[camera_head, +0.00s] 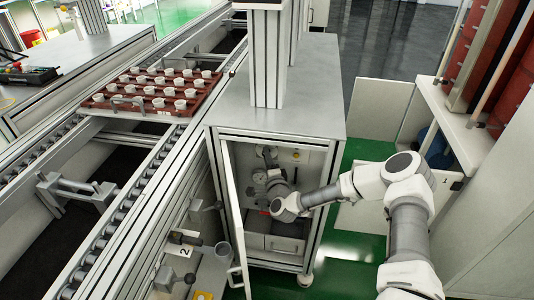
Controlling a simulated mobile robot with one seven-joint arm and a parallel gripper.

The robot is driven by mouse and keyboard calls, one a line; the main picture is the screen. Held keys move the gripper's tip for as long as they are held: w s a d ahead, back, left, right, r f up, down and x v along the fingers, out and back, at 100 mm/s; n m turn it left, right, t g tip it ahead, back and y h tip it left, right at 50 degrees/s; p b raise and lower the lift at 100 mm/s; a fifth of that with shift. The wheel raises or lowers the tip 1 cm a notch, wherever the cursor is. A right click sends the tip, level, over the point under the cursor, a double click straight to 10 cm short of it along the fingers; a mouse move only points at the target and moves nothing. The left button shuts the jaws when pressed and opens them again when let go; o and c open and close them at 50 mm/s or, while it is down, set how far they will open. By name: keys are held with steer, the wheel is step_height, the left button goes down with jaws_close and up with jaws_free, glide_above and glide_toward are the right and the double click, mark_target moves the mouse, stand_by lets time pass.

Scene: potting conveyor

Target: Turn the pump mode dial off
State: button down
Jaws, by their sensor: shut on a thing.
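An open cabinet (325,130) stands beside the conveyor. My arm reaches from the right through its doorway, and my gripper (268,155) is inside, close to the back panel. My gripper is shut on a small part there, which looks like the pump mode dial. The dial itself is hidden behind my gripper and wrist, so its pointer and setting cannot be read. A small yellow-marked control (296,155) is on the panel to the right.
The cabinet door (236,225) stands open on the left of the doorway. A grey box (284,243) fills the cabinet's bottom. A red tray (97,101) of white pots sits on the conveyor. Green floor (340,262) is free right of the cabinet, before white shelving.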

steer(key=shift+r+n+g+p, duration=0.15)
steer(key=shift+n+g+p, duration=0.25)
steer(key=shift+n+p, duration=0.5)
steer(key=shift+n, duration=0.3)
steer(key=c, duration=0.6)
jaws_free()
steer(key=shift+o, duration=0.2)
steer(key=shift+s, duration=0.1)
steer(key=p+v, duration=0.3)
steer(key=v, duration=1.4)
steer(key=shift+s, duration=0.15)
